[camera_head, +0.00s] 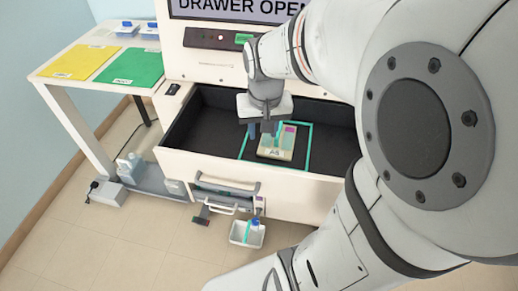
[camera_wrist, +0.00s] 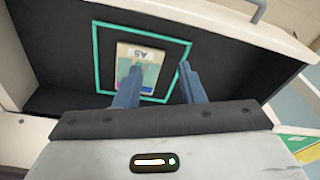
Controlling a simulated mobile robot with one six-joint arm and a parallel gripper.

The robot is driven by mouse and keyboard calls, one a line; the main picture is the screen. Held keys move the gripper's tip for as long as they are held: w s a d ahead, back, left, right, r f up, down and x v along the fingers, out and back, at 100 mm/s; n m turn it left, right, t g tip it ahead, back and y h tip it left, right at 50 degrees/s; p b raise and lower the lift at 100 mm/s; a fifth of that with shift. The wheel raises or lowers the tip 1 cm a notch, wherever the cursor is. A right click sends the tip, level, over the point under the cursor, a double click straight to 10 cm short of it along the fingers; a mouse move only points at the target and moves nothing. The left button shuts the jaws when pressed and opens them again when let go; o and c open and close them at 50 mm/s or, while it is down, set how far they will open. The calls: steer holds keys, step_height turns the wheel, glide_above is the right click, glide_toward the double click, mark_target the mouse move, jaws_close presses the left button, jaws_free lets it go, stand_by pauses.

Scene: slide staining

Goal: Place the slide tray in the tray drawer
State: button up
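The slide tray (camera_head: 275,152), a small pale tray marked A5 with green and pink patches, lies in the open tray drawer (camera_head: 205,128). In the wrist view the slide tray (camera_wrist: 150,62) is inside a teal square outline (camera_wrist: 97,60) on the dark drawer floor (camera_wrist: 75,75). My gripper (camera_head: 264,132) is over the drawer, just above and behind the tray. In the wrist view its two blue fingers (camera_wrist: 160,80) are spread apart with nothing between them. One finger overlaps the tray in the view; I cannot tell whether it touches.
The machine's screen reads "DRAWER OPEN". A side table on the left carries a yellow mat (camera_head: 80,62) and a green mat (camera_head: 132,67). Drawer walls surround my gripper.

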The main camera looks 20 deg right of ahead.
steer(key=s+a+n, duration=0.3)
steer(key=s+a, duration=0.1)
steer(key=s, duration=0.4)
steer(key=shift+a, duration=0.3)
